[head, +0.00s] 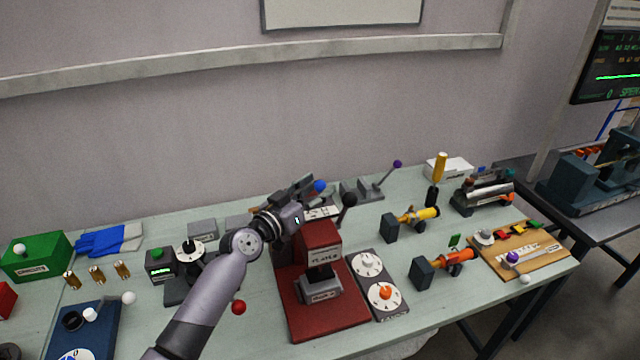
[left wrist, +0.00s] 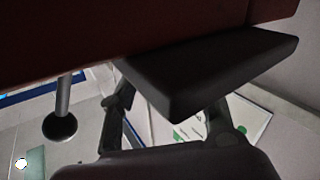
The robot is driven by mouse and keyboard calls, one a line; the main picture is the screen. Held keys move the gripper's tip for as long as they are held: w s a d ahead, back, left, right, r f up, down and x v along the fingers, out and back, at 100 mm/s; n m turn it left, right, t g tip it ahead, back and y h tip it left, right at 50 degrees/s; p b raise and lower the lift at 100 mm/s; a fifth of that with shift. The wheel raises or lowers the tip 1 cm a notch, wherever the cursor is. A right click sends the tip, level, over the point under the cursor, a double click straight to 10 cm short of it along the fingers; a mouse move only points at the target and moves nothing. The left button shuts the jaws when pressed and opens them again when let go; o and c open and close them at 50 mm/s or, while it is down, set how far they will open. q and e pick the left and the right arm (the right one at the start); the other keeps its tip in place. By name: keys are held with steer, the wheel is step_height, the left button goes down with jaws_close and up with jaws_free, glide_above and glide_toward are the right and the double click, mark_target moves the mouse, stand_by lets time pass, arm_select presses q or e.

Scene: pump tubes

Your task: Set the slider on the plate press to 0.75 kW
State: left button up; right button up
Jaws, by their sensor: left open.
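The plate press (head: 320,245) is a red block with a white label on a red base (head: 330,320), right of the middle of the table. A black ball knob (head: 349,199) rises behind its top. A white marked strip (head: 322,213) lies by the top of the press; I cannot make out a slider or its setting. My left gripper (head: 300,190) is open, behind and left of the press top, beside a blue ball (head: 320,186). In the left wrist view a dark block (left wrist: 215,70) lies close over the fingers, under a dark red surface (left wrist: 150,25). My right gripper is out of view.
A grey device with a green button (head: 160,268) stands further left. Orange (head: 455,260) and yellow (head: 415,217) pump tubes stand to the right. The wall is close behind the table.

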arm_select(q)
steer(key=shift+x, duration=0.8)
steer(key=shift+s, duration=0.1)
jaws_close()
